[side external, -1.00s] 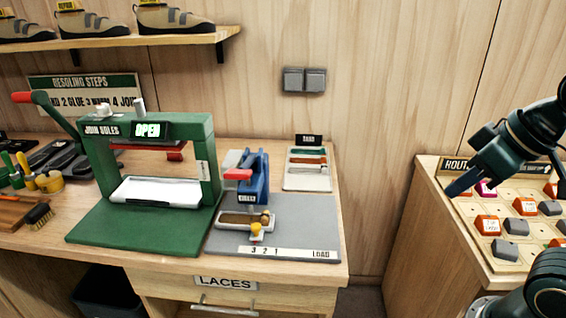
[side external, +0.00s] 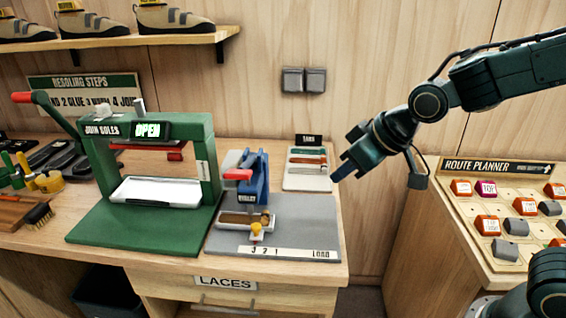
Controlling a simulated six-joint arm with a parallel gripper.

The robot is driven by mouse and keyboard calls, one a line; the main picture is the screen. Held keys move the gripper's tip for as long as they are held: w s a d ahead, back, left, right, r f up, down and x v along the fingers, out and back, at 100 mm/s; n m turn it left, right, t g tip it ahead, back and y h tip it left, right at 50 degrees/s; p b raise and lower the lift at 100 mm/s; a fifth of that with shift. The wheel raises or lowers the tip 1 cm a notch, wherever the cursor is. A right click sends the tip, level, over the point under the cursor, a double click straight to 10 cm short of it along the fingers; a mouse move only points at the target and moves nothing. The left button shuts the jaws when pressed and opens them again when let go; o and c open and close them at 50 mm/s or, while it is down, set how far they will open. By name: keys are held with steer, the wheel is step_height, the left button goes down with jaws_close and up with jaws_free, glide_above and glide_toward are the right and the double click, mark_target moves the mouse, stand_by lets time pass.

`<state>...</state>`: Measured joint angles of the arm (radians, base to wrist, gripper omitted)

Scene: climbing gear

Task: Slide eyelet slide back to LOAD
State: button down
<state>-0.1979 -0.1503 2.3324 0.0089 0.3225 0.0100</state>
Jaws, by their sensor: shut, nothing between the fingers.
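The eyelet press (side external: 256,182) is blue with a red handle and stands on a grey base plate (side external: 300,215). Its slide (side external: 236,219), a white tray with a brown piece in it, sits under the press head at the left of the plate. A yellow knob (side external: 256,229) is at the slide's front. A white scale strip (side external: 288,254) along the front edge reads 3 2 1 at left and LOAD at right. The slide is near the numbers, left of LOAD. My gripper (side external: 339,177) is shut and empty, in the air right of the press.
The green sole press (side external: 150,130), marked OPEN, stands left of the eyelet press. A tabs tray (side external: 308,180) lies behind the grey plate. The route planner board (side external: 500,215) is at the right. The plate's right half is bare.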

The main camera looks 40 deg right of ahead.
steer(key=w+a+f+n+y, duration=0.1)
steer(key=w+a+f, duration=0.7)
steer(key=w, duration=0.1)
steer(key=shift+a+f+t, duration=0.2)
steer(key=shift+a+t, duration=0.05)
steer(key=shift+t, duration=0.15)
steer(key=shift+w+f, duration=0.1)
steer(key=shift+w, duration=0.1)
glide_toward(242, 225)
steer(key=shift+x, duration=2.25)
steer(key=s+d, duration=1)
steer(key=shift+s+d, duration=0.15)
steer(key=shift+s, duration=0.1)
steer(key=shift+s+d+f, duration=0.1)
steer(key=shift+s+d, duration=0.25)
steer(key=shift+s, duration=0.05)
steer(key=shift+s, duration=0.1)
steer(key=shift+s+d, duration=0.1)
